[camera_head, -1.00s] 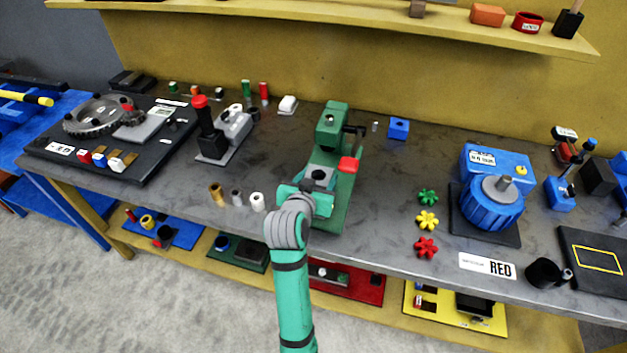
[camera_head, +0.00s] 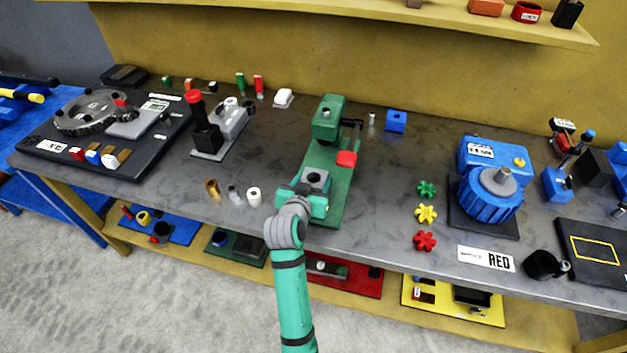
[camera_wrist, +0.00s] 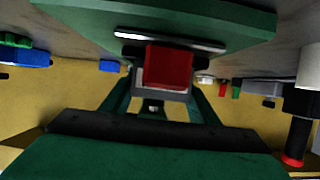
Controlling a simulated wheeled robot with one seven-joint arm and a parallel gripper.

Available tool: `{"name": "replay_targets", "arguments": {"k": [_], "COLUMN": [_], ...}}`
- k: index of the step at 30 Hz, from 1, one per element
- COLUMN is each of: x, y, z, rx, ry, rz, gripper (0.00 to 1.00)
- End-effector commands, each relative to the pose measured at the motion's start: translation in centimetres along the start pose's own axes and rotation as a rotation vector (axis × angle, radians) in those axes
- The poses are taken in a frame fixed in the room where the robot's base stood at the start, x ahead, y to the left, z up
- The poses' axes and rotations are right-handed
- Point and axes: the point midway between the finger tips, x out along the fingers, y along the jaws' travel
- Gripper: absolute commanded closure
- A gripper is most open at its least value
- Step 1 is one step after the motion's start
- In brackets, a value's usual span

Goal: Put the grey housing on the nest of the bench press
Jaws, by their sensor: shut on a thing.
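The green bench press (camera_head: 322,135) stands at the middle of the bench, with a red-knobbed lever (camera_head: 346,158) on its right. My gripper (camera_head: 309,197) is at its front, shut on the grey housing (camera_head: 316,177), a small block with a dark hole on top. The housing is over the front part of the press base, below and in front of the press head. The nest is hidden beneath it; I cannot tell whether they touch. In the wrist view, a red face (camera_wrist: 168,66) fills the middle between dark fingers, with grey around its edge.
Small cylinders (camera_head: 253,196) stand left of the press. A black-and-grey device with a red top (camera_head: 206,135) is farther left. Coloured star knobs (camera_head: 426,214) and a blue motor-like unit (camera_head: 487,190) are to the right. The bench between press and knobs is clear.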

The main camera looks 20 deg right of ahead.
Motion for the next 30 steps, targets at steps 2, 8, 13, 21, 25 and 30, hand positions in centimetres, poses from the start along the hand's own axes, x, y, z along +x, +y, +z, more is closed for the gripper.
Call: {"name": "replay_targets", "arguments": {"k": [2, 8, 13, 21, 25, 30], "x": [0.0, 0.1, 0.1, -1.4, -3.8, -7.2], "y": [0.0, 0.0, -0.1, -0.2, -0.1, -0.1], "z": [-0.2, 0.2, 0.2, 0.0, 0.0, 0.0], "rx": [0.001, 0.0, -0.001, -0.002, -0.001, 0.0], "ry": [0.005, 0.0, 0.0, 0.001, 0.002, 0.001], "rz": [-0.001, 0.0, -0.002, -0.004, -0.003, -0.003], "gripper": [1.0, 0.27, 0.27, 0.27, 0.27, 0.27]}}
